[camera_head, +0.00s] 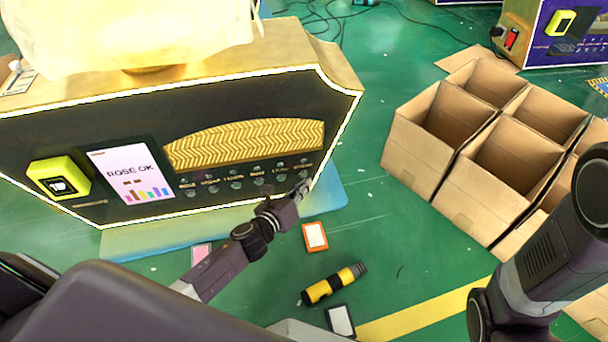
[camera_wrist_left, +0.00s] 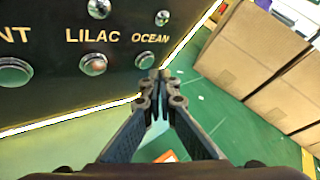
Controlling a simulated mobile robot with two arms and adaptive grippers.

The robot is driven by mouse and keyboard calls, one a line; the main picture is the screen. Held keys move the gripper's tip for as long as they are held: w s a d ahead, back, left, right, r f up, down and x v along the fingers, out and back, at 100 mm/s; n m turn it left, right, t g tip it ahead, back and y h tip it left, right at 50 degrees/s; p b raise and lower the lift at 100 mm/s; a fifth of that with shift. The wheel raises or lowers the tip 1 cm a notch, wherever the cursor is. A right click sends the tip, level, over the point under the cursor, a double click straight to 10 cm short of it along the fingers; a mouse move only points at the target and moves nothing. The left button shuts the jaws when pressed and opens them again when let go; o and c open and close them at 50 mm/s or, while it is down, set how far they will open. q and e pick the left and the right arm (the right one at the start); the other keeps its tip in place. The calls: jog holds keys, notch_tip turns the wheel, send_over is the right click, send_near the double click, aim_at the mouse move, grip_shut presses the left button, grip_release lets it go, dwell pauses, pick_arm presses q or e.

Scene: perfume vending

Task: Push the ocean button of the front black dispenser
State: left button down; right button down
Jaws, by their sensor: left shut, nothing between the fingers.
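The front black dispenser (camera_head: 120,125) has a gold top, a glowing white edge and a screen (camera_head: 130,172) that reads "ROSE OK". A row of round buttons runs below its gold chevron panel. The lilac button (camera_wrist_left: 92,63) is clear to the left. My right gripper is out of view.
Open cardboard boxes (camera_head: 422,158) stand right of the dispenser. On the green floor lie an orange-framed card (camera_head: 315,237), a yellow-black tool (camera_head: 333,284) and a dark-framed card (camera_head: 341,320). Another dispenser (camera_head: 578,48) is at the back right. The floor between dispenser and boxes is free.

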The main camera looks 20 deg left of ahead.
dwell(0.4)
pick_arm(q)
jog(key=shift+w+a, duration=0.2)
jog(key=shift+w, duration=0.2)
jog(key=shift+w+a, duration=0.25)
jog(key=shift+w, duration=0.15)
dwell(0.8)
jog(key=shift+s, duration=0.1)
jog(key=shift+s+d, duration=0.45)
jog(key=shift+s, duration=0.25)
